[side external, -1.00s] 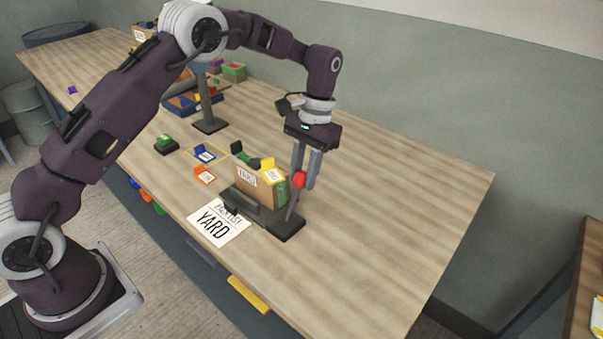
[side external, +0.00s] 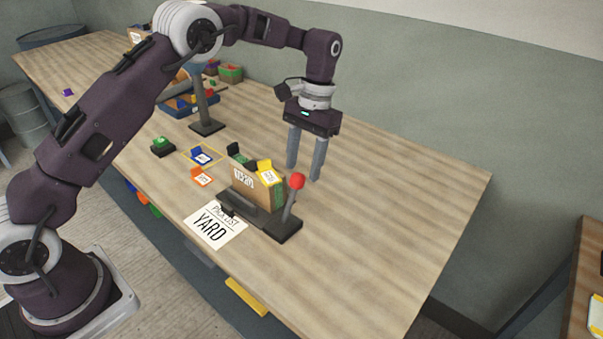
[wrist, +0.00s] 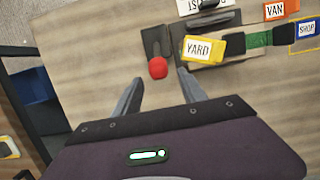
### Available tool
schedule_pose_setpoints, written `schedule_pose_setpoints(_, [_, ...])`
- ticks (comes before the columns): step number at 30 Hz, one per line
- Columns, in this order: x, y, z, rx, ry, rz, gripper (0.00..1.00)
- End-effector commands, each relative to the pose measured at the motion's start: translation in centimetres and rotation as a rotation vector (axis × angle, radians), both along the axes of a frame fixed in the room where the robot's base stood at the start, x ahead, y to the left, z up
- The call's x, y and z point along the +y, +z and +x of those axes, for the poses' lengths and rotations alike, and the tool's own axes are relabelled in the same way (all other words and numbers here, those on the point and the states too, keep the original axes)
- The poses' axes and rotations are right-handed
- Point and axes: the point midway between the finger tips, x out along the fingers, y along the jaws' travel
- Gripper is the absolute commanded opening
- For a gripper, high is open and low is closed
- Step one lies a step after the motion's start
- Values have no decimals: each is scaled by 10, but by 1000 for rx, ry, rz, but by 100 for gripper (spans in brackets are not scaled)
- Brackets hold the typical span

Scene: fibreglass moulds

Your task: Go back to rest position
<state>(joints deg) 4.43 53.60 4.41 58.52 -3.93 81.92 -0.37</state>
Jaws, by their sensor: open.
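My gripper (side external: 306,160) is open and empty. It hangs above the table, just behind and apart from a red-knobbed lever (side external: 297,181). In the wrist view, my gripper (wrist: 154,90) has its fingers spread, with the red knob (wrist: 157,68) showing beyond and between them. The lever rises from a dark base (side external: 283,230) beside a cardboard box (side external: 250,191). A yellow tag (side external: 268,174) sits on the box; in the wrist view the yellow tag (wrist: 203,50) reads YARD.
A paper (side external: 215,224) reading YARD lies in front of the box. A lamp stand (side external: 203,105) and blue tray (side external: 185,106) are farther back. The table's right side (side external: 400,210) is clear.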

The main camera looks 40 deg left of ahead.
Motion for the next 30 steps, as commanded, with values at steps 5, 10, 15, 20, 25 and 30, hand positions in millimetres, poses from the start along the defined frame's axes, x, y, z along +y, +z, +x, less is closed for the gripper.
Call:
schedule_pose_setpoints(5, [0,30,8,-3,0,1,49])
schedule_pose_setpoints(10, [0,38,10,0,0,0,49])
schedule_pose_setpoints(15, [0,38,9,0,0,0,49])
schedule_pose_setpoints(20, [4,79,-4,-64,10,-9,49])
schedule_pose_setpoints(25, [13,168,-75,-254,27,-29,49])
schedule_pose_setpoints(30, [19,207,-177,-454,23,-33,49])
